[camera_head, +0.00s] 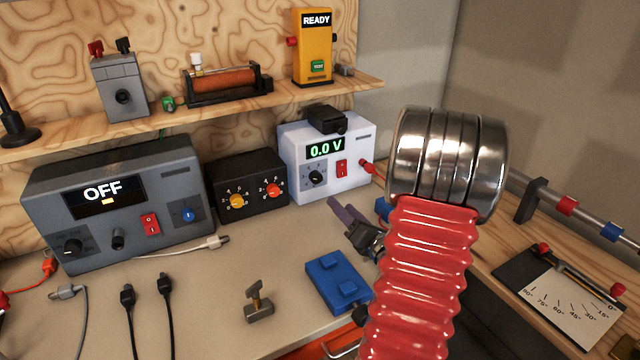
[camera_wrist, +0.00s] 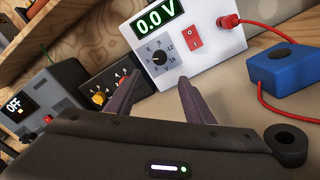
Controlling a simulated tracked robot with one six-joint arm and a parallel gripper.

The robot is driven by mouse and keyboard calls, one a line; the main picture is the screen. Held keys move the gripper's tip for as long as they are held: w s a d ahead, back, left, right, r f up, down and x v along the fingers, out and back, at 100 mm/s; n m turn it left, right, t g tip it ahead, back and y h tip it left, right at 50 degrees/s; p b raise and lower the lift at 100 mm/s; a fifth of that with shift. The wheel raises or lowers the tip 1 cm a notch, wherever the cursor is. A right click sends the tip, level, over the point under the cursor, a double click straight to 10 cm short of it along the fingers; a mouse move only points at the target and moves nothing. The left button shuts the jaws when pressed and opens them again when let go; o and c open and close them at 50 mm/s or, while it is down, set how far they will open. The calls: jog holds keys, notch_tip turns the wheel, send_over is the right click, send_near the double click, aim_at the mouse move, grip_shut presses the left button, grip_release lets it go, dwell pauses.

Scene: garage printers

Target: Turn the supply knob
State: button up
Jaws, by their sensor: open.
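The white supply box (camera_head: 306,184) stands on the bench below the shelf, with a green "0.0 V" display (camera_head: 325,148) and a red rocker switch (camera_head: 342,168). Its black supply knob (camera_head: 316,177) sits on a numbered dial left of the switch. In the wrist view the knob (camera_wrist: 159,57) shows on its grey dial, above my fingers. My gripper (camera_wrist: 156,92) is open and empty, its two fingers apart and pointing toward the white box just below the dial. In the head view my gripper (camera_head: 350,217) is in front of the box, partly hidden by my arm.
A black box (camera_head: 247,201) with yellow and red knobs stands left of the supply. A grey unit (camera_head: 120,220) reads "OFF". A blue box (camera_head: 338,283) lies in front; another blue block (camera_wrist: 291,68) with a red cable is at right. The shelf (camera_head: 270,105) overhangs behind.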

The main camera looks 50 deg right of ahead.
aim_at(318, 181)
jog(key=shift+w, duration=0.1)
dwell(0.3)
jog(key=x, duration=1.3)
jog(key=shift+w+d, duration=0.1)
jog(key=shift+w, duration=0.15)
jog(key=shift+c, duration=0.2)
jog(key=c, duration=0.9)
jog(key=shift+s+d, duration=0.1)
jog(key=shift+d, duration=0.25)
jog(key=shift+c, duration=0.5)
jog(key=shift+a, duration=0.25)
jog(key=shift+f+m, duration=0.1)
jog(key=shift+m, duration=0.2)
